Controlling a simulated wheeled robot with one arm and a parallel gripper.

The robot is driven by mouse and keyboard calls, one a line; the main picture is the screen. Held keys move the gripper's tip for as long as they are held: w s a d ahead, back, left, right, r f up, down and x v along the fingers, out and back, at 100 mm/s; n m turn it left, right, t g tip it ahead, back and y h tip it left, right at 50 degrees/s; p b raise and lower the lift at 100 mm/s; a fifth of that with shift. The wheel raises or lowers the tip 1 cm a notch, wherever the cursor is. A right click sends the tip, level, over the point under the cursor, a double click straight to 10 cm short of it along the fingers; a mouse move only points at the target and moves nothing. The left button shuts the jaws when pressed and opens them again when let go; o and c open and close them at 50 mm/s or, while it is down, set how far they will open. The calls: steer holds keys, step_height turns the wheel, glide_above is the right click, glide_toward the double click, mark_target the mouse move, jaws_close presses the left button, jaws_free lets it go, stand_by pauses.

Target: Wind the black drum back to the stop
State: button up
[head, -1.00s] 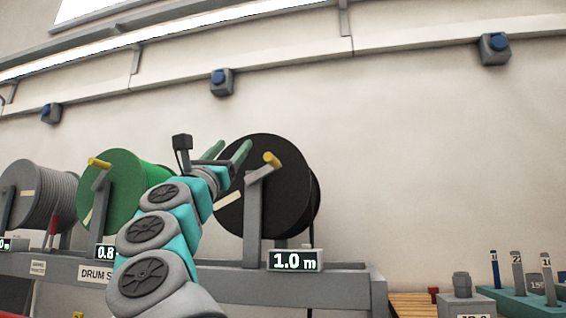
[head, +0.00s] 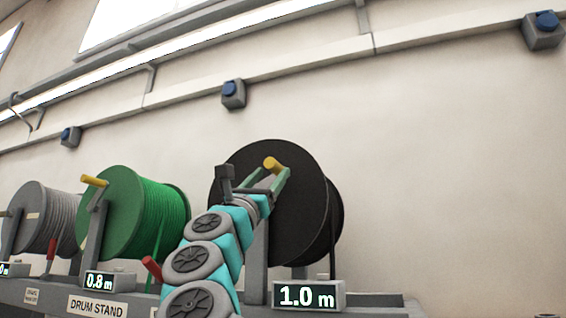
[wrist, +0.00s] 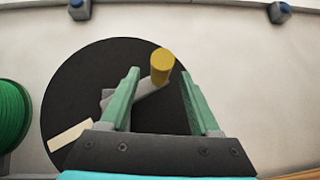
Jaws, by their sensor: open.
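The black drum (head: 300,210) stands on its stand at the right of the row, and its round face fills the middle of the wrist view (wrist: 85,90). A yellow crank handle (head: 272,163) sticks out near the top of the drum; it also shows in the wrist view (wrist: 162,66). A cream strip (wrist: 70,135) is on the drum's face at lower left. My gripper (head: 272,178) is open in front of the drum. In the wrist view the handle appears between its green fingers (wrist: 165,85), with no contact visible. The display (head: 307,296) below reads 1.0 m.
The green drum (head: 125,215) with its own yellow handle (head: 95,181) stands to the left, above a 0.8 m display (head: 103,281). A grey drum (head: 45,215) is farther left.

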steer(key=p+x, duration=0.4)
steer(key=x, duration=0.2)
steer(key=shift+r, duration=0.2)
steer(key=shift+w+d+r+p, duration=0.2)
steer(key=shift+w+p, duration=0.15)
steer(key=shift+p, duration=0.1)
jaws_close()
stand_by(0.9)
